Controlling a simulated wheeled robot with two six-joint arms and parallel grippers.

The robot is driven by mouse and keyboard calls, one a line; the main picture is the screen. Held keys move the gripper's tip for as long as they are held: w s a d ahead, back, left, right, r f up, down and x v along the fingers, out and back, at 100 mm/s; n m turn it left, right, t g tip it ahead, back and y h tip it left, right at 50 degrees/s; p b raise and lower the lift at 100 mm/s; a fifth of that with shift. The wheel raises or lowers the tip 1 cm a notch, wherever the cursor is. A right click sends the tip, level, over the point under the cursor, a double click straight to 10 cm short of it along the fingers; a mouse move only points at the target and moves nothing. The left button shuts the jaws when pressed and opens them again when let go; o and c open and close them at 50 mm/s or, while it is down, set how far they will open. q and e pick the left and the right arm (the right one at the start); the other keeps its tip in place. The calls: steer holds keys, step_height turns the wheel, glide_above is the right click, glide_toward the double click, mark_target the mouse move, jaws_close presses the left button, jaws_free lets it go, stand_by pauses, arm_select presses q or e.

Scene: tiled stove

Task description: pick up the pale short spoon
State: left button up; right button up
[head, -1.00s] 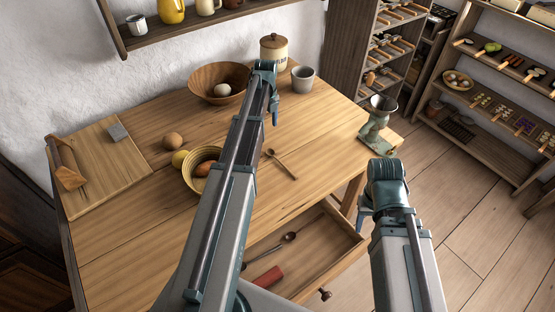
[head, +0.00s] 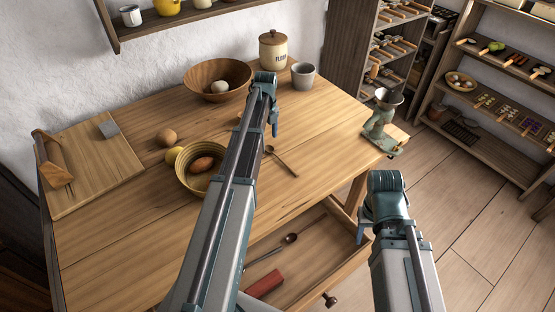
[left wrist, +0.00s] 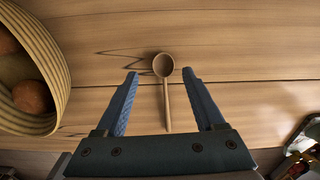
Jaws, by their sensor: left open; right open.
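The pale short spoon (head: 281,160) lies on the wooden table, to the right of my left forearm in the head view. In the left wrist view the spoon (left wrist: 165,92) has its round bowl up the picture, beyond the fingertips, and its handle runs down between the fingers. My left gripper (head: 273,125) is open and empty above the table; both fingers (left wrist: 160,76) show in the wrist view, one on each side of the spoon, apart from it. My right gripper (head: 363,232) is beside the drawer, partly hidden by its own arm, and holds nothing visible.
A wooden bowl (head: 205,73), flour canister (head: 273,52), grey cup (head: 303,76) and grinder (head: 380,125) stand around. The open drawer (head: 318,262) holds a dark spoon (head: 268,252) and red block (head: 264,284).

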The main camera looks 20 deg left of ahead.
mark_target(269, 149)
arm_select(q)
steer(key=f+b, duration=0.4)
steer(key=f, duration=0.1)
steer(key=shift+w+d+b, duration=0.1)
steer(key=shift+w+b, duration=0.1)
steer(key=shift+b, duration=0.1)
arm_select(e)
step_height(269, 149, down, 5)
steer(key=shift+f, duration=0.1)
arm_select(q)
jaws_close()
